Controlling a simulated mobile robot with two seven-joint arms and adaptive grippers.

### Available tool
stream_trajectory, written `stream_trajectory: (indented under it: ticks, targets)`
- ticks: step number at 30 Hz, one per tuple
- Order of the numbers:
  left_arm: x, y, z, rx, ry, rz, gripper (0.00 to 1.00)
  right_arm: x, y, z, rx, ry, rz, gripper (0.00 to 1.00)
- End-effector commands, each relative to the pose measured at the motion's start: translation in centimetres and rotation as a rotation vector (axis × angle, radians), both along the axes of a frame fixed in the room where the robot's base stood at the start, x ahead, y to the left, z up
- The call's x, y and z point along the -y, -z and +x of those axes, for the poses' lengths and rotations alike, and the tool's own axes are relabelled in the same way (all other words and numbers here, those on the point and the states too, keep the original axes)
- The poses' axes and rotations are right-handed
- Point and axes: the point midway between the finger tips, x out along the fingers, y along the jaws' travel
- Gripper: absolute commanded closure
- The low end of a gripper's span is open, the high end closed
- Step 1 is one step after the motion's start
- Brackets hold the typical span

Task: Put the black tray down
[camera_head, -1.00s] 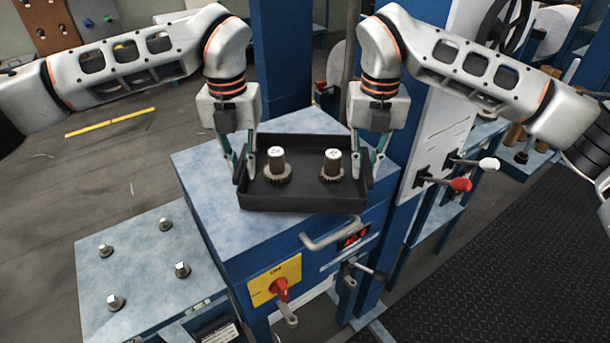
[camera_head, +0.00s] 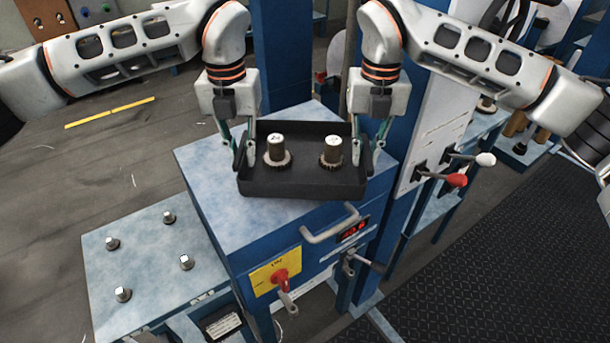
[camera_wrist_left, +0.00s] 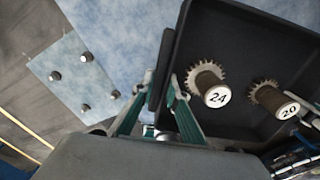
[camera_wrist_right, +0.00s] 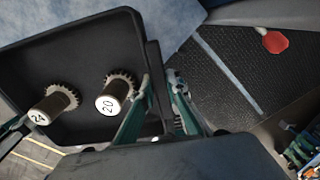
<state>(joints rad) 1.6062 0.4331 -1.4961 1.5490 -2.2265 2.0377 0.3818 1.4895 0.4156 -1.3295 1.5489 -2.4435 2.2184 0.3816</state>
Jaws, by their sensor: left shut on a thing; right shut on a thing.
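The black tray (camera_head: 303,187) is held level between my two grippers, over the blue cabinet's mottled top; I cannot tell whether it touches. Two toothed gears with upright dark hubs stand in it. The gear marked 24 (camera_wrist_left: 208,82) is on the left and the gear marked 20 (camera_wrist_right: 115,95) on the right. My left gripper (camera_head: 243,158) is shut on the tray's left wall, also in the left wrist view (camera_wrist_left: 160,105). My right gripper (camera_head: 369,160) is shut on its right wall, also in the right wrist view (camera_wrist_right: 162,105).
The blue cabinet (camera_head: 215,185) has a handle (camera_head: 330,224), a red switch (camera_head: 281,277) and a red display on its front. A lower blue table (camera_head: 150,265) with several metal pegs stands at left. A blue post (camera_head: 283,60) rises behind. Levers (camera_head: 456,180) stick out at right.

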Motion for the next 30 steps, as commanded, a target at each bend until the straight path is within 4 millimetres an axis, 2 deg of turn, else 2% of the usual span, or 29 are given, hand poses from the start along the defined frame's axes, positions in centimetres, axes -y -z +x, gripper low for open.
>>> stream_trajectory:
  ticks: [22,30]
  targets:
    - [-0.2,-0.1,0.0,0.002,-0.005,0.002,1.00,0.2,-0.1,0.0,0.001,0.004,-0.002,1.00]
    - [-0.2,-0.2,-1.8,0.002,-0.002,0.002,1.00,0.2,-0.2,-1.8,0.002,0.002,-0.002,1.00]
